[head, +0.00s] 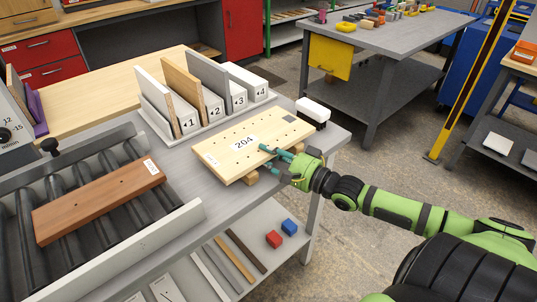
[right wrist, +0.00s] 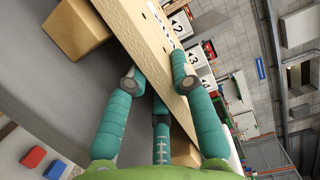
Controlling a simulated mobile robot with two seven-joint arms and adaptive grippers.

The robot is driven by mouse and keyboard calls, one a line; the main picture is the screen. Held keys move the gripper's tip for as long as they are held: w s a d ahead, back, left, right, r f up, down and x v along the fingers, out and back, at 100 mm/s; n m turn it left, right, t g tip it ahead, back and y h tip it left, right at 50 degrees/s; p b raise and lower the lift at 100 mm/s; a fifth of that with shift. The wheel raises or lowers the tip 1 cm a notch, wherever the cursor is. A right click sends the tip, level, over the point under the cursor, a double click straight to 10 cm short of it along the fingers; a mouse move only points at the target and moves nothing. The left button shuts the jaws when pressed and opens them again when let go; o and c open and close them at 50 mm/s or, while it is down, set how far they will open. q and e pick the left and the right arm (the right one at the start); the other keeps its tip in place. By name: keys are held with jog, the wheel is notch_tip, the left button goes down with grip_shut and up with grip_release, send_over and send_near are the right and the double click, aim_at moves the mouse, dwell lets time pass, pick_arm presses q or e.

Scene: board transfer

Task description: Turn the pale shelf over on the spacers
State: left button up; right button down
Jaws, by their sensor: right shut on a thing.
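The pale shelf (head: 224,161), a light wooden board marked 204 with small holes and a dark square near one corner, lies face up on the grey bench. Wooden spacers are under it; one spacer (head: 251,178) shows below its near edge. My right gripper (head: 266,154) is shut on the shelf's near long edge. In the right wrist view the gripper's teal fingers (right wrist: 158,80) straddle the shelf's edge (right wrist: 140,38), with a spacer (right wrist: 75,30) at upper left and another (right wrist: 185,153) partly hidden behind a finger. My left gripper is not in view.
A rack (head: 208,128) with numbered slots holds upright boards behind the shelf. A reddish-brown board (head: 98,202) lies on the rollers at left. A white-and-black object (head: 313,112) stands near the bench's far right corner. Red and blue blocks lie on the lower shelf.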

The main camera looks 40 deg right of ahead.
jog(key=c, duration=1)
grip_release()
jog(key=shift+f, duration=0.1)
jog(key=shift+f, duration=0.2)
jog(key=shift+c, duration=0.6)
jog(key=shift+r, duration=0.15)
jog(key=p+v, duration=0.2)
jog(key=shift+s+r+p, duration=0.15)
jog(key=shift+s+p, duration=0.05)
jog(key=shift+p, duration=0.2)
jog(key=shift+s+d, duration=0.15)
jog(key=shift+s, duration=0.15)
